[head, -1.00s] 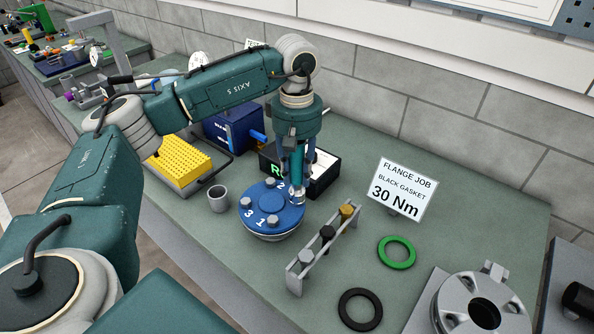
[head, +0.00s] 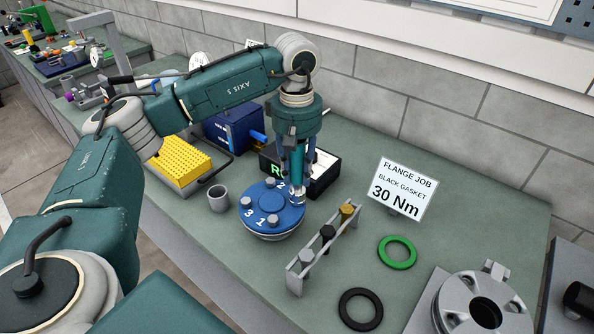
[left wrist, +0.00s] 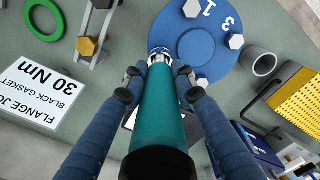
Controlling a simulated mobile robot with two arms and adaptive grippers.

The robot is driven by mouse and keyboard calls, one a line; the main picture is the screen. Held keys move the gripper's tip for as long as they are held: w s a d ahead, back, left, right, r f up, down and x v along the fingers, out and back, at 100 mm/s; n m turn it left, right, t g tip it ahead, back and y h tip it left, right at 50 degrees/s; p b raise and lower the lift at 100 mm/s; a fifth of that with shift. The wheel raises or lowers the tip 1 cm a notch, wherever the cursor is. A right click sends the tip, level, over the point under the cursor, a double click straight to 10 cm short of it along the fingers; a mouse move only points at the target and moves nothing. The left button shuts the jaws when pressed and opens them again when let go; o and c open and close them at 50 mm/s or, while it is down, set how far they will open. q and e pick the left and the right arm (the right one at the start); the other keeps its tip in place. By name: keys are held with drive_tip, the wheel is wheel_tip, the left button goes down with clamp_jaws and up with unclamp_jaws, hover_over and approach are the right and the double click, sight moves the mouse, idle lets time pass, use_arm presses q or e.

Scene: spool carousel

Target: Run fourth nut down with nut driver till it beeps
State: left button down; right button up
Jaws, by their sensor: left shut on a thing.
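The blue round flange (head: 262,222) carries several hex nuts and the numbers 1, 2 and 3; it also shows in the left wrist view (left wrist: 213,58). My left gripper (head: 297,165) points down over its right edge, shut on the teal nut driver (left wrist: 162,112). The driver stands upright with its silver socket (head: 298,195) at the flange's right rim, in line with the fourth position. The socket hides any nut there, and I cannot tell how far down a nut sits. My right gripper is not in view.
A rack with three bolts (head: 318,250) stands right of the flange. A green ring (head: 397,252) and a black ring (head: 360,309) lie beyond it. A grey cup (head: 218,199) is at left. A sign (head: 402,191) reads 30 Nm, black gasket. A dark box with a green letter (head: 318,178) stands behind.

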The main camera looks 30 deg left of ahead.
sight(297, 156)
use_arm(q)
drive_tip(key=shift+s+d+f, duration=0.1)
drive_tip(key=shift+s+f, duration=0.1)
drive_tip(key=shift+f, duration=0.1)
drive_tip(key=shift+w+r+p, duration=0.15)
drive_tip(key=shift+r+p, duration=0.3)
drive_tip(key=shift+r, duration=0.25)
drive_tip(key=shift+w+r+p, duration=0.15)
drive_tip(key=shift+r+p, duration=0.25)
drive_tip(key=shift+r, duration=0.25)
wheel_tip(297, 156, up, 2)
drive_tip(key=shift+s+r+p, duration=0.15)
drive_tip(key=shift+p, duration=0.45)
drive_tip(key=shift+r+p, duration=0.8)
drive_tip(key=shift+r, duration=0.45)
